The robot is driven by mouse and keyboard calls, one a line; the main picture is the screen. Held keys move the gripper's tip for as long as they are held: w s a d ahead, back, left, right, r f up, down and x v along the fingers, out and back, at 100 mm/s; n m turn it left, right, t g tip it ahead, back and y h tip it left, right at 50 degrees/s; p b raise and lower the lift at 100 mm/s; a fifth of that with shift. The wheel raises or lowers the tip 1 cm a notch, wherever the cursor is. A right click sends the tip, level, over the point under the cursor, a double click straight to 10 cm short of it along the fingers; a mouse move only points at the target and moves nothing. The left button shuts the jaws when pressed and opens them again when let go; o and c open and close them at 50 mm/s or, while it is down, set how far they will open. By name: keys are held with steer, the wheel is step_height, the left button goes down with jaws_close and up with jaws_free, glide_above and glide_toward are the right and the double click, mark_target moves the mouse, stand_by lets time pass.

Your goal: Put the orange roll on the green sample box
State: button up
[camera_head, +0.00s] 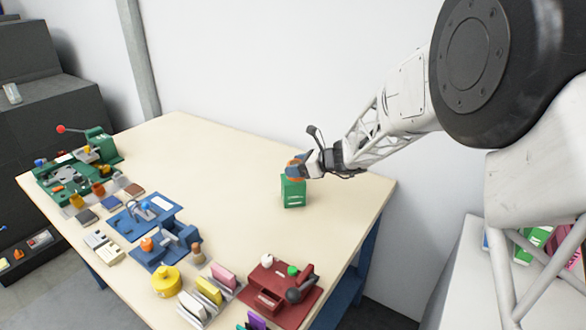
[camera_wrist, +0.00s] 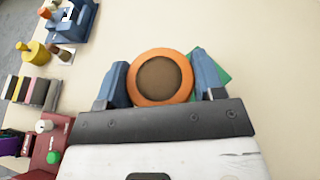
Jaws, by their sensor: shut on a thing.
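The orange roll (camera_wrist: 186,96) is an orange ring with a brown middle, held between the two blue fingers of my gripper (camera_wrist: 164,85) in the wrist view. In the head view the orange roll (camera_head: 294,168) is at the top of the green sample box (camera_head: 293,193), with my gripper (camera_head: 298,169) around it. The green sample box stands upright near the right part of the table. In the wrist view only a green corner of the box (camera_wrist: 222,70) shows behind the right finger. I cannot tell whether the roll touches the box top.
The table (camera_head: 235,185) is clear around the box and towards the back. A red station (camera_head: 262,290) stands at the front, with yellow and pink blocks beside it. Blue stations (camera_head: 165,245) and a green machine (camera_head: 100,145) stand at the left. A wall is behind.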

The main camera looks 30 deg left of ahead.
steer(key=shift+w+a+f, duration=0.2)
steer(key=shift+w+a, duration=1.65)
steer(key=shift+f, duration=0.1)
steer(key=shift+f, duration=1.7)
steer(key=shift+f, duration=0.1)
steer(key=o, duration=1)
steer(key=shift+c, duration=0.2)
